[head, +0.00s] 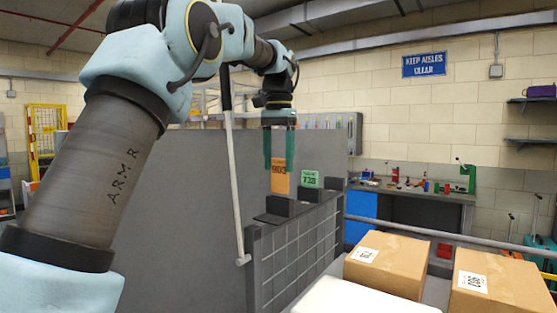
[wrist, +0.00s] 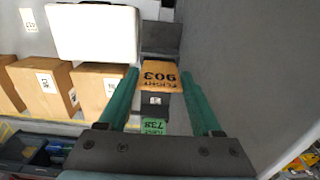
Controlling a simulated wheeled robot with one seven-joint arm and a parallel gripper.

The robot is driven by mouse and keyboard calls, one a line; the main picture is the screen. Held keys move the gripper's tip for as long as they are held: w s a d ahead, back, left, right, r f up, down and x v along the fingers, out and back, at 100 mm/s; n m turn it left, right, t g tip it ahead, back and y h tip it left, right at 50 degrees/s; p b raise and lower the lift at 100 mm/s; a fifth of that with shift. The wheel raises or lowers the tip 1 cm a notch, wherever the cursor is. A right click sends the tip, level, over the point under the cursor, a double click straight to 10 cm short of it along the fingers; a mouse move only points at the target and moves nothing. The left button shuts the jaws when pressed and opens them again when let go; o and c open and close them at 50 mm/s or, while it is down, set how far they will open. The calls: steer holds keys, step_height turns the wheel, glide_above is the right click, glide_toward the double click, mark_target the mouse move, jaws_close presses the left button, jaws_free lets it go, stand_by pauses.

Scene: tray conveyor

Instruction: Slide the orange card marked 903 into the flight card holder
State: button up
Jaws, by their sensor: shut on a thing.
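The orange card marked 903 (head: 280,180) is upright between the green fingers of my gripper (head: 279,160), which is shut on its upper part. In the wrist view the card (wrist: 161,78) shows "FLIGHT 903" between the fingertips (wrist: 161,75). The flight card holder (head: 280,206) is a row of dark grey blocks on top of a grey panel. The card's lower edge meets the top of the front block in the head view; I cannot tell whether it is inside a slot or behind it. A green card marked 738 (head: 310,180) stands in the block just behind.
A grid-faced panel (head: 300,250) stands below the holder, beside a large grey wall panel (head: 190,170). Cardboard boxes (head: 386,264) and a white item (head: 360,297) are at the right front. A workbench (head: 410,194) with small items stands behind.

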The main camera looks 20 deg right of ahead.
steer(key=shift+f+b, duration=1.55)
steer(key=shift+f, duration=1.05)
steer(key=o, duration=1.4)
steer(key=shift+r, duration=0.1)
steer(key=shift+r, duration=0.1)
step_height(320, 180, up, 11)
steer(key=p, duration=0.1)
steer(key=shift+f, duration=0.2)
